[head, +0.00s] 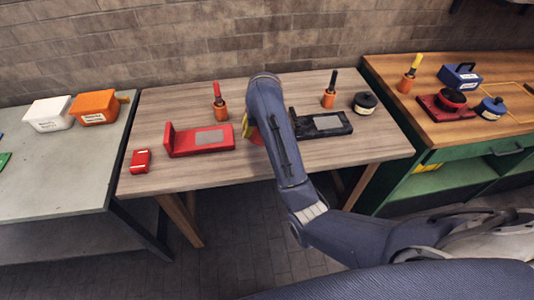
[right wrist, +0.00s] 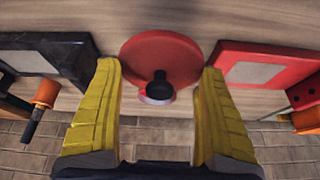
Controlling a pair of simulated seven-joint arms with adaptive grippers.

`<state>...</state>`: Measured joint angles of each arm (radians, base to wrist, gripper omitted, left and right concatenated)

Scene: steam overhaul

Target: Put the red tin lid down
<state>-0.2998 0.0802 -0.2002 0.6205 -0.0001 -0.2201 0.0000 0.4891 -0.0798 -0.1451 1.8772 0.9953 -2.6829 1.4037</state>
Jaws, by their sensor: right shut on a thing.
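The red tin lid (right wrist: 160,55) is a round red disc with a black knob (right wrist: 158,86), seen in the right wrist view. My right gripper (right wrist: 160,70) has yellow fingers, one on each side of the lid, shut on its rim. The lid is over the wooden table, between the black stand and the red stand; I cannot tell whether it touches the top. In the head view my right arm hides most of the lid, and only a little yellow and red shows beside the wrist (head: 248,131). My left gripper is not in view.
The wooden table (head: 180,180) also bears a red stand (head: 205,140), a black stand (head: 325,124), a small red box (head: 140,160), two orange-based tools and a dark tin (head: 365,102). The table's front strip is clear. A green bench (head: 420,128) stands at right.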

